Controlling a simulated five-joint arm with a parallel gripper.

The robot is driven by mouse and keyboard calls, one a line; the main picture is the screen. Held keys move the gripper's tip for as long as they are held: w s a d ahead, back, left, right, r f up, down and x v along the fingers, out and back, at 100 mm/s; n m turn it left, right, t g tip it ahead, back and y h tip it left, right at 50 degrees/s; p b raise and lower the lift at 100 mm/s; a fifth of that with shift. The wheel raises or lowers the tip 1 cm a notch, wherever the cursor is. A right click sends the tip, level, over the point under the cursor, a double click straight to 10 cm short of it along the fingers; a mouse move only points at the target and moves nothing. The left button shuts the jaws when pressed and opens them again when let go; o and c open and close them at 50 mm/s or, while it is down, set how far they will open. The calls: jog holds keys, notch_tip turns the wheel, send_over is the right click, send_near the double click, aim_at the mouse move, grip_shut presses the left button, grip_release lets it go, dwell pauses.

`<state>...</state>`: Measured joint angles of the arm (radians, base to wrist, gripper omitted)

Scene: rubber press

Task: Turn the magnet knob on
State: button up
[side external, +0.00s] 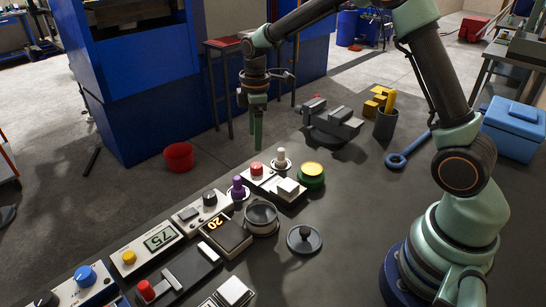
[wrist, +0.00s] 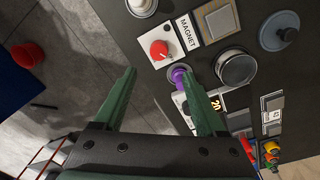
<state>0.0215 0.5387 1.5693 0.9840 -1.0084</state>
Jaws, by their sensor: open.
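The magnet knob (wrist: 160,49) is a round red knob on a white panel (wrist: 185,27) lettered MAGNET. It also shows in the side external view as the red knob (side external: 256,168) near the far end of the row of controls. I cannot read its setting clearly. My gripper (wrist: 156,75) is open and empty, its two green fingers spread apart. The knob lies beyond the fingertips in the wrist view, apart from them. In the side external view my gripper (side external: 257,135) hangs pointing down above the far side of the bench, higher than the knob.
A purple knob (side external: 238,187) stands beside the magnet panel, near one fingertip in the wrist view. A white-topped knob (side external: 280,158) and a yellow button (side external: 312,170) are close by. A round dark-grey dish (side external: 261,218) sits nearby. A grey vise (side external: 332,121) stands farther back.

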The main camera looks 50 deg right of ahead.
aim_at(256, 166)
jog(key=f, duration=1)
jog(key=shift+w+d, duration=0.2)
jog(key=shift+w, duration=0.05)
grip_shut()
